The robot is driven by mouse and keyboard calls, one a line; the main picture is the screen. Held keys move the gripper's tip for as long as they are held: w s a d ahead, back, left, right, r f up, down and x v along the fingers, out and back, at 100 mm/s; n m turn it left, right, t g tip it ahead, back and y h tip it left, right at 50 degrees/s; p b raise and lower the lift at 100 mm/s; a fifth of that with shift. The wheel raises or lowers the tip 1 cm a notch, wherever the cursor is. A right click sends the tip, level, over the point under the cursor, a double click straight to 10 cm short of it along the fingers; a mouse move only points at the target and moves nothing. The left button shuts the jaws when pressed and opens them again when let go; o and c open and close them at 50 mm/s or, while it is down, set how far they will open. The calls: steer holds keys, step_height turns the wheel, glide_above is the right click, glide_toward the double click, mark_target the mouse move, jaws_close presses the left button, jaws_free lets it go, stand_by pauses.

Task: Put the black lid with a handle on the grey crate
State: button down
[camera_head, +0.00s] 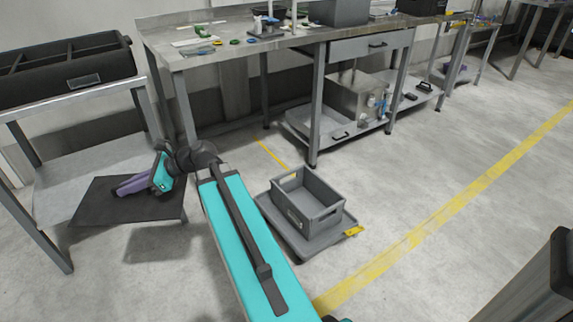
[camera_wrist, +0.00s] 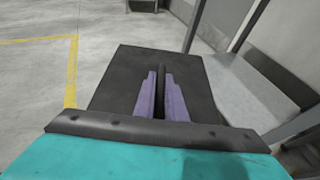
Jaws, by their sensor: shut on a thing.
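The black lid (camera_head: 95,203) is a flat dark panel held in the air at the left of the head view, beside the grey metal stand. In the wrist view the lid (camera_wrist: 118,82) fills the middle. My gripper (camera_head: 130,187) has purple fingers, shut on the lid's bar-like handle (camera_wrist: 161,88); the fingers (camera_wrist: 160,95) lie on both sides of it. The grey crate (camera_head: 306,205) is open-topped and looks empty. It stands on a low grey dolly (camera_head: 290,238) on the floor, to the right of my arm and apart from the lid.
A grey stand (camera_head: 48,188) with a lower shelf is close to the lid and bears a black divided bin (camera_head: 60,75). A steel workbench (camera_head: 240,45) with tools stands behind. A yellow floor line (camera_head: 450,212) runs on the right, with clear floor around it.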

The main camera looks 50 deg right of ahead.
steer(key=s+d+f+m+t+h, duration=0.1)
steer(key=d+f+m+h, duration=0.15)
steer(key=d, duration=0.95)
steer(key=s+d+f+m+t+h, duration=0.15)
steer(key=d+f, duration=0.25)
steer(key=d, duration=0.7)
steer(key=d+f+m+t+h, duration=0.2)
steer(key=d+f+m+h, duration=0.15)
steer(key=d, duration=0.85)
steer(key=s+d+f+m+h, duration=0.1)
steer(key=s+d+f+h, duration=0.1)
steer(key=s+d, duration=0.4)
steer(key=s+d+f+m+h, duration=0.2)
steer(key=s+d+f, duration=0.3)
steer(key=d, duration=0.6)
steer(key=s+d+f+m+h, duration=0.2)
steer(key=s+d+f, duration=0.2)
steer(key=s+d, duration=0.3)
steer(key=shift+d+f+g, duration=0.25)
steer(key=shift+d+g, duration=0.2)
steer(key=shift+d, duration=0.75)
steer(key=shift+s+h, duration=0.1)
steer(key=shift+h, duration=0.15)
steer(key=shift+f+b, duration=0.2)
steer(key=shift+b, duration=0.25)
step_height(320, 180, down, 9)
steer(key=b, duration=0.7)
